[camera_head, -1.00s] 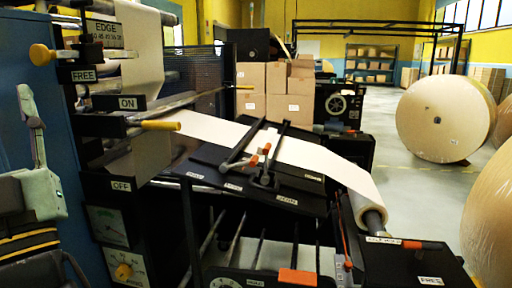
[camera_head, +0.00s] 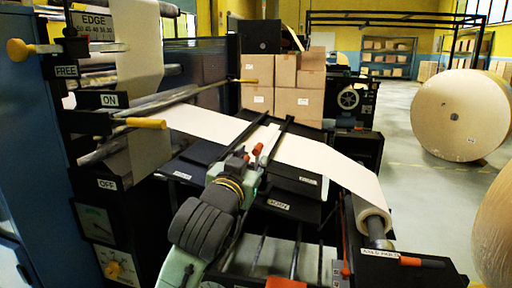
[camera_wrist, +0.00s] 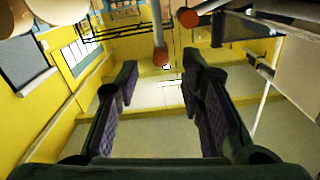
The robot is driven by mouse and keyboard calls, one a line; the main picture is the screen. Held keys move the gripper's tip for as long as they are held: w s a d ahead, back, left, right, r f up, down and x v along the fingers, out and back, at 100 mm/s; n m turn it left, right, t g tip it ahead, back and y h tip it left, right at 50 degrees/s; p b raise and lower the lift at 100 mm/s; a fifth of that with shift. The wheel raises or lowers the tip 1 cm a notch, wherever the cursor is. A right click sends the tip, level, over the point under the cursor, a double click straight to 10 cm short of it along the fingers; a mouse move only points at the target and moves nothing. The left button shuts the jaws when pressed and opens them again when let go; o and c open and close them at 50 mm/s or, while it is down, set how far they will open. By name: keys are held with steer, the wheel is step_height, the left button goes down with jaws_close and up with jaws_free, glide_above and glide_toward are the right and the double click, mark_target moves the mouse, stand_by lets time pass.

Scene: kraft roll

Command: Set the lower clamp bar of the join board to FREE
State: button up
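The black join board (camera_head: 300,187) slopes under the white paper web (camera_head: 305,153). Two dark clamp bars, one on the left (camera_head: 228,143) and one on the right (camera_head: 277,137), cross the web. Orange-red handle ends (camera_head: 257,149) show near their front ends. My gripper (camera_head: 243,160) is at these handles and hides part of them and the bars' front ends. In the wrist view my gripper (camera_wrist: 162,72) is open and empty. One orange-red knob (camera_wrist: 162,56) shows between and just beyond the fingertips; another knob (camera_wrist: 187,17) is farther up. I cannot tell whether anything touches.
A yellow-handled lever (camera_head: 140,122) beside the ON label and the EDGE panel (camera_head: 97,20) stand at the left. The paper roll (camera_head: 372,220) is at the board's lower right. Cartons (camera_head: 290,80) are stacked behind. Large kraft rolls (camera_head: 460,117) stand on the floor at right.

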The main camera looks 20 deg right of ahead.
mark_target(254, 154)
steer(key=p+x, duration=0.1)
steer(key=x, duration=0.5)
steer(key=shift+w+d, duration=0.2)
steer(key=shift+w, duration=0.05)
jaws_close()
stand_by(0.6)
